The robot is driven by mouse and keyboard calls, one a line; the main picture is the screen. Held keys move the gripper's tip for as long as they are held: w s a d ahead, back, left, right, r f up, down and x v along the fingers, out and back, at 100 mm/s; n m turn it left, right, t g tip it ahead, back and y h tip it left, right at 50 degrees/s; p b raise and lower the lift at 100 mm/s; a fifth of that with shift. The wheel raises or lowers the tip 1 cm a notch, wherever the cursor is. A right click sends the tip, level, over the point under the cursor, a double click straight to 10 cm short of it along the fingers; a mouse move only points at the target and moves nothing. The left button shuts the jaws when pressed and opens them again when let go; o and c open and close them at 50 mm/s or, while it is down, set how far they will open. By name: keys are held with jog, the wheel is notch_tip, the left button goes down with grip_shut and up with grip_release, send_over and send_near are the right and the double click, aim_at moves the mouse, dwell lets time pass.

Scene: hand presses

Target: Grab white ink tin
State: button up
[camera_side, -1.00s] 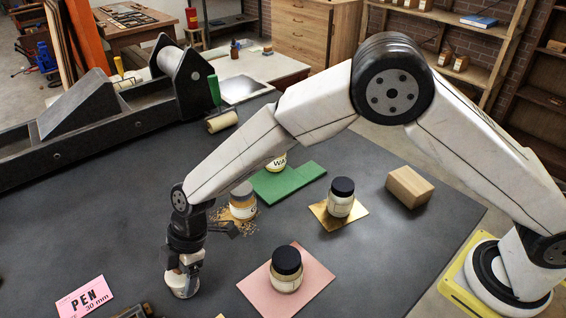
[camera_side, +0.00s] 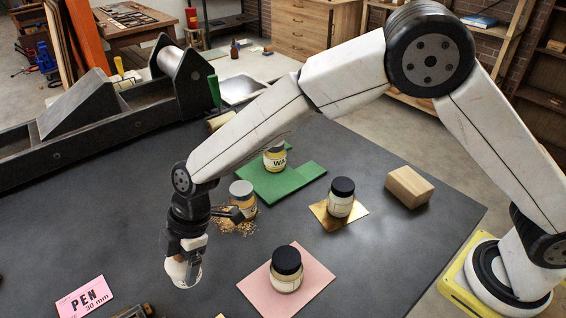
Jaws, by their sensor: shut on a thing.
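A white tin (camera_side: 184,272) is at the lower left of the work surface in the side view. My gripper (camera_side: 186,258) points down over it and is shut on it. The fingers hide the upper part of the tin. The tin looks slightly raised above the dark table (camera_side: 390,260), and its label cannot be read.
Black-lidded jars stand on a pink sheet (camera_side: 257,297) and a gold sheet (camera_side: 323,216). A jar (camera_side: 242,193) stands among grains behind my gripper. Another jar (camera_side: 275,158) stands on a green sheet (camera_side: 300,177).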

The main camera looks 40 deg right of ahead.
jog(key=s+d+r, duration=0.7)
jog(key=s+r, duration=0.1)
jog(key=s, duration=0.2)
jog(key=shift+d+r, duration=0.15)
jog(key=shift+d, duration=0.1)
dwell(0.7)
